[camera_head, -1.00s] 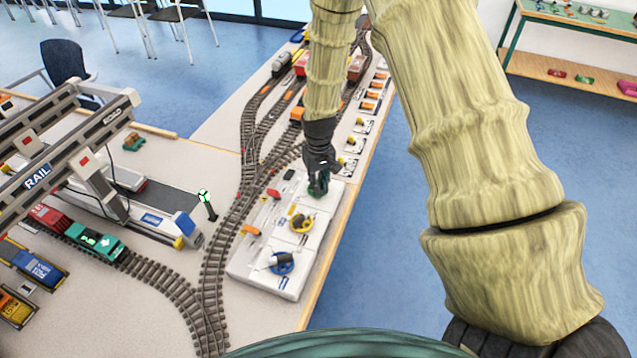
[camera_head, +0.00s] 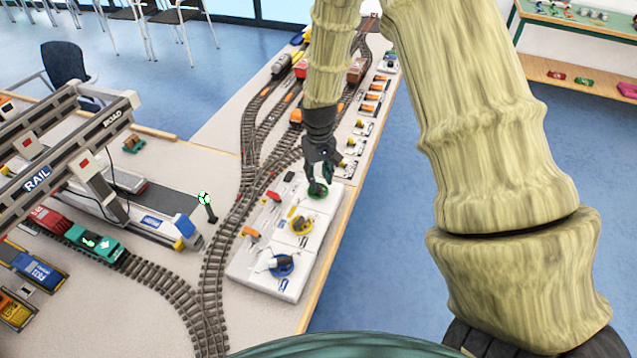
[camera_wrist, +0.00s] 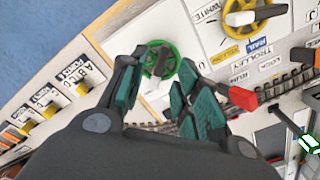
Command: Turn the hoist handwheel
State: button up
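A green handwheel (camera_head: 318,191) with a dark crossbar sits at the far end of a white control panel (camera_head: 262,270). I cannot read a label that names it as the hoist wheel. In the wrist view the green handwheel (camera_wrist: 160,43) lies just beyond my fingertips. My gripper (camera_head: 318,174) is right over it, and its teal-padded fingers (camera_wrist: 160,66) are spread apart, one to each side of the wheel. Nothing shows between the fingers except the wheel below. Whether a finger touches the wheel I cannot tell. Part of the rim is hidden by the fingers.
A yellow handwheel (camera_head: 301,226) and a blue handwheel (camera_head: 282,266) stand nearer on the panel. A red lever (camera_wrist: 242,98) is right of my fingers in the wrist view. Tracks (camera_head: 228,250) run left of the panel, and gantry cranes (camera_head: 65,160) stand further left.

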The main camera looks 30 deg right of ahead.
aim_at(319, 186)
notch_tip(319, 186, up, 8)
dwell(0.4)
jog(key=shift+c, duration=0.2)
dwell(0.9)
